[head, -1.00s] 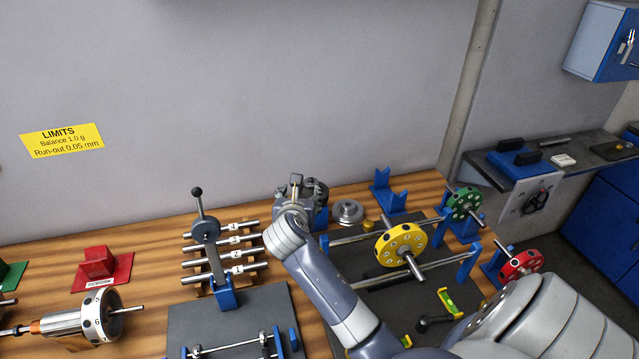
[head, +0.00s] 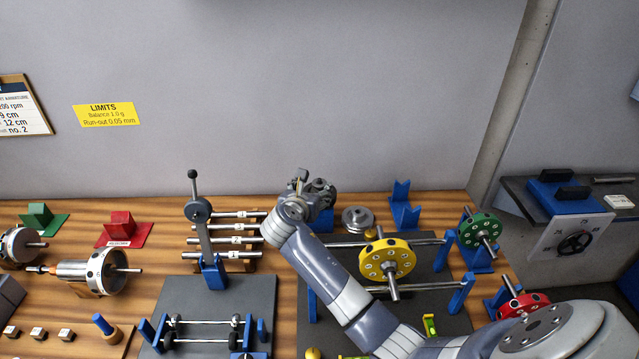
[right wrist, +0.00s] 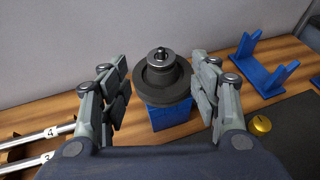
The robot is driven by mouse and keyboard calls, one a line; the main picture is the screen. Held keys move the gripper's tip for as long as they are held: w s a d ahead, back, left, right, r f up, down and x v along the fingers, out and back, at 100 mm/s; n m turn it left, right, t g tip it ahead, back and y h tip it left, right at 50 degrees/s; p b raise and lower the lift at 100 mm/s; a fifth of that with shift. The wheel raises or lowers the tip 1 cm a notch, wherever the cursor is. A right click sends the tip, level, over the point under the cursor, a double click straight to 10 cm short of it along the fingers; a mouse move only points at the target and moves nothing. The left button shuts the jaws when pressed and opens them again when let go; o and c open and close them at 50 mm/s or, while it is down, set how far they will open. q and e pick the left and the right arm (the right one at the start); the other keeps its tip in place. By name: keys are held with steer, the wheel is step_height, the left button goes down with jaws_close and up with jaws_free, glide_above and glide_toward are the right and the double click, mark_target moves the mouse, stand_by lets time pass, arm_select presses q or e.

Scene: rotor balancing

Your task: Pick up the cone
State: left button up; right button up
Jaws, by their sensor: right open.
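A dark round stepped piece with a silver ring-like top, which I take to be the cone (right wrist: 163,80), stands upright on a blue block (right wrist: 172,112) in the right wrist view. My right gripper (right wrist: 161,72) is open, with one finger on each side of the piece and a visible gap to each. In the head view my right gripper (head: 304,187) is at the back of the bench, covering much of the piece and part of the blue block (head: 323,221). My left gripper is not in view.
A silver disc (head: 357,218) and a brass knob (head: 371,234) are just right of the gripper. A blue V-stand (head: 403,203) is farther right. Numbered rods (head: 236,240) lie to the left. A yellow rotor (head: 387,260) rests on rails beside my right forearm.

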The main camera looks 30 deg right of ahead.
mark_target(319, 184)
steer(key=shift+p+x, duration=0.45)
steer(key=shift+x, duration=0.45)
steer(key=x, duration=0.3)
steer(key=shift+s+d+p, duration=0.1)
steer(key=shift+p, duration=0.2)
steer(key=shift+d+f, duration=0.2)
steer(key=shift+f, duration=0.05)
steer(key=c, duration=1.1)
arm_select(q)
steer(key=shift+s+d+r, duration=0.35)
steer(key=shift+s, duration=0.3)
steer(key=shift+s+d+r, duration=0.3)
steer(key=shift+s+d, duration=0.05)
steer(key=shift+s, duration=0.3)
arm_select(e)
steer(key=shift+r, duration=0.1)
steer(key=shift+c, duration=0.2)
